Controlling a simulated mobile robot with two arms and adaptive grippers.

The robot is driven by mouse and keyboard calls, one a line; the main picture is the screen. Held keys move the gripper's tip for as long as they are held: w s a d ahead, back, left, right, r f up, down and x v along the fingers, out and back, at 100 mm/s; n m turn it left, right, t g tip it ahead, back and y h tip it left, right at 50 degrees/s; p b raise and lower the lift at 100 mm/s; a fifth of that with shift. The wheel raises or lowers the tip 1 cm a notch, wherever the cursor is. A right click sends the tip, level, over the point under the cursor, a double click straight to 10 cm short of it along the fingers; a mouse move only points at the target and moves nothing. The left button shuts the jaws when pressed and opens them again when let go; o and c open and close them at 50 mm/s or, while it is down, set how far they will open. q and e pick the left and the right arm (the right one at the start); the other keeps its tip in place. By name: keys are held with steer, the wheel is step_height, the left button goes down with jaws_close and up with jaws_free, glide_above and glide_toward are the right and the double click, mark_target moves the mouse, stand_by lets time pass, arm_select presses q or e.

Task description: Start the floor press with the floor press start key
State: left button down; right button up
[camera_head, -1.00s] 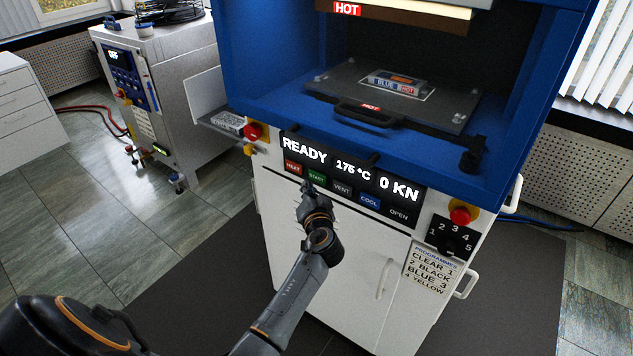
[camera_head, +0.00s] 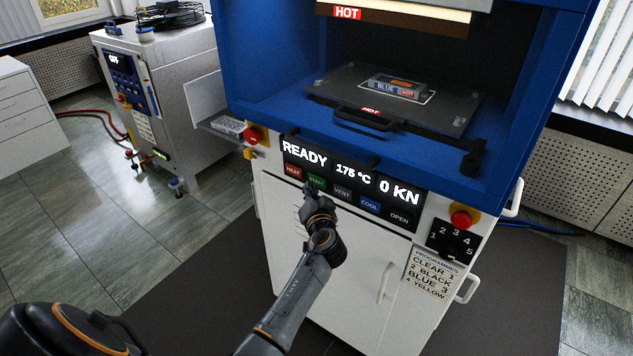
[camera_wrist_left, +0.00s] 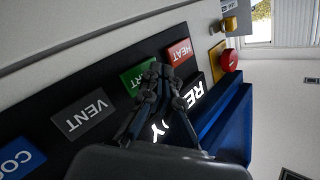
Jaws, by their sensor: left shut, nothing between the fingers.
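The floor press (camera_head: 345,265) is a white cabinet with a blue frame. Its display (camera_head: 345,168) reads READY, 175 °C and 0 KN. The green START key (camera_head: 318,183) sits below the display, between the red HEAT key (camera_head: 293,172) and the grey VENT key (camera_head: 342,192). My left gripper (camera_head: 309,188) is shut and empty, with its tips at the START key's lower left edge. In the left wrist view the fingers (camera_wrist_left: 160,72) cover part of the green START key (camera_wrist_left: 136,78); whether they touch it I cannot tell. My right gripper is not in view.
The blue COOL key (camera_head: 369,205) and OPEN key (camera_head: 399,217) continue the row. Red stop buttons (camera_head: 252,135) and (camera_head: 461,216) flank the panel. A hot plate (camera_head: 330,92) carries a BLUE/HOT-labelled mould (camera_head: 397,87). A second machine (camera_head: 185,80) stands left.

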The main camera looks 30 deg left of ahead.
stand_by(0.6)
arm_select(q)
steer(key=shift+w+b, duration=0.45)
